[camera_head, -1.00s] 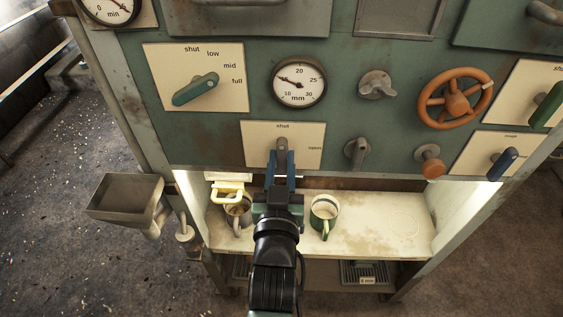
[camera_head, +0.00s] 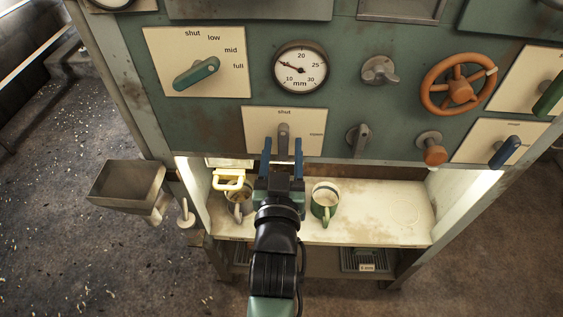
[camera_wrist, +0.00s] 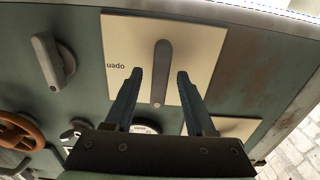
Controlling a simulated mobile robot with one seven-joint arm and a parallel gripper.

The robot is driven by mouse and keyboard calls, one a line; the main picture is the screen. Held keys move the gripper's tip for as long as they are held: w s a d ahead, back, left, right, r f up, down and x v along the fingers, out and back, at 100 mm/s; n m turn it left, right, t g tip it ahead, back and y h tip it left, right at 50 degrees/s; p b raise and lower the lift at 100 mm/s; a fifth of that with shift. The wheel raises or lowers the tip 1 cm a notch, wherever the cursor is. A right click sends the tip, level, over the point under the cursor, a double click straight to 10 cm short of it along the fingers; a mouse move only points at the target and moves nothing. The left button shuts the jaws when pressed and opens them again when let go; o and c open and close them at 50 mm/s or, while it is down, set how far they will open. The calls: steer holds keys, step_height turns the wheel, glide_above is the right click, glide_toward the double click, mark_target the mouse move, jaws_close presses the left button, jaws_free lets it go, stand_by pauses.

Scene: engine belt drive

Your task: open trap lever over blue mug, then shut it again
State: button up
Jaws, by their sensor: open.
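The trap lever (camera_head: 283,136) is a grey handle on a cream plate. It stands upright, in line with the "shut" label; the "open" label is to its right. It also shows in the wrist view (camera_wrist: 162,72), where the plate is upside down. My gripper (camera_head: 283,147) is open around the lower part of the lever. In the wrist view the two fingers (camera_wrist: 159,76) are apart, with a gap on each side of the lever. No clearly blue mug shows; my gripper and wrist hide part of the shelf below.
On the shelf (camera_head: 385,215) stand a green mug (camera_head: 325,201) and a greyish mug (camera_head: 238,203) under a yellow handle (camera_head: 229,180). A grey knob (camera_head: 358,138) and an orange knob (camera_head: 432,150) stick out to the right. The shelf's right part is clear.

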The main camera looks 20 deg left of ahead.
steer(key=b+v, duration=0.1)
steer(key=v, duration=1.1)
steer(key=shift+s+b, duration=0.3)
steer(key=shift+s, duration=0.05)
steer(key=shift+d, duration=0.1)
steer(key=w+d+r+m+t+h+p, duration=0.1)
steer(key=w+d+r+t, duration=0.1)
steer(key=r, duration=1)
steer(key=w+d+r+t+h+p, duration=0.1)
steer(key=d+r+t+p, duration=0.15)
steer(key=r, duration=0.95)
steer(key=w+d+r+m+t+p, duration=0.1)
steer(key=w+d+r+t, duration=0.15)
steer(key=r, duration=0.95)
steer(key=s+d+r+m+t+h, duration=0.1)
steer(key=s+r+t, duration=0.15)
steer(key=r, duration=0.35)
steer(key=s+d+r+t+h, duration=0.1)
steer(key=s+d+r+h, duration=0.15)
steer(key=r, duration=0.35)
step_height(320, 180, down, 42)
steer(key=b, duration=4.2)
steer(key=shift+s+f+y, duration=0.2)
steer(key=shift+s+y, duration=0.2)
steer(key=shift+y, duration=0.05)
steer(key=shift+a+g, duration=0.1)
steer(key=shift+g, duration=0.15)
